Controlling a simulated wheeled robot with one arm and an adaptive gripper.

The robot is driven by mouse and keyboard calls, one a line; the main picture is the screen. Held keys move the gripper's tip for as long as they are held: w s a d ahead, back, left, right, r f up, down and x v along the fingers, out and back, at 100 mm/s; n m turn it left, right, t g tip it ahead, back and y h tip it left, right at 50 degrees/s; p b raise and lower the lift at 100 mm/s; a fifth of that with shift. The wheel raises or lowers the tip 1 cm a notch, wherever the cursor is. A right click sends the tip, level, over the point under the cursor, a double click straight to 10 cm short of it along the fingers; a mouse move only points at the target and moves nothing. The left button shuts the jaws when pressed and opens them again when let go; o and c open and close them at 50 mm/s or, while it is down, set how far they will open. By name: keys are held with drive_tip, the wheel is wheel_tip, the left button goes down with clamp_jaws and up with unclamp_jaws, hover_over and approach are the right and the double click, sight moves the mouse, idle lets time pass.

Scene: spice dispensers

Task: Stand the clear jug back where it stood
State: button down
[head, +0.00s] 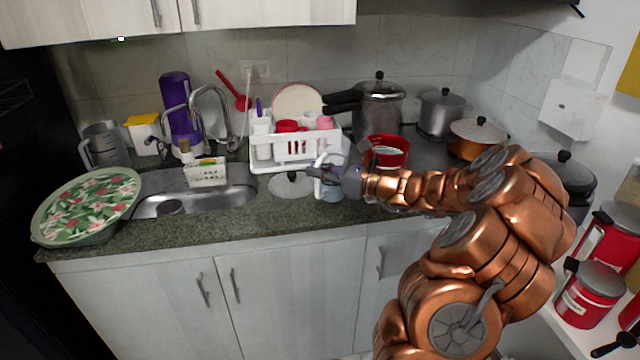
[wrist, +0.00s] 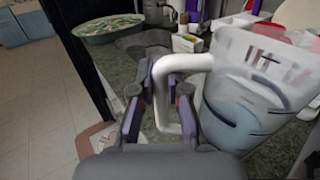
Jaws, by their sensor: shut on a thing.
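The clear jug (head: 331,187) is in front of the white dish rack in the head view, partly hidden by my gripper. In the wrist view the clear jug (wrist: 255,100) fills the right side, see-through with a bluish lower part and a white handle. My gripper (head: 322,171) is shut on that handle. In the wrist view its purple-padded fingers (wrist: 161,92) lie on either side of the handle. The jug looks roughly upright over the front part of the counter (head: 270,228). I cannot tell whether its base touches the counter.
A white dish rack (head: 293,148) with cups stands behind the jug. A glass lid (head: 290,184) lies just left of it, and a red pot (head: 388,153) stands right. The sink (head: 228,197), a floral tray (head: 88,206) and another see-through jug (head: 104,145) are farther left.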

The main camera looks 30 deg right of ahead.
sight(319, 184)
drive_tip(key=shift+f+p, duration=0.65)
drive_tip(key=shift+f, duration=1.25)
drive_tip(key=c, duration=1.2)
unclamp_jaws()
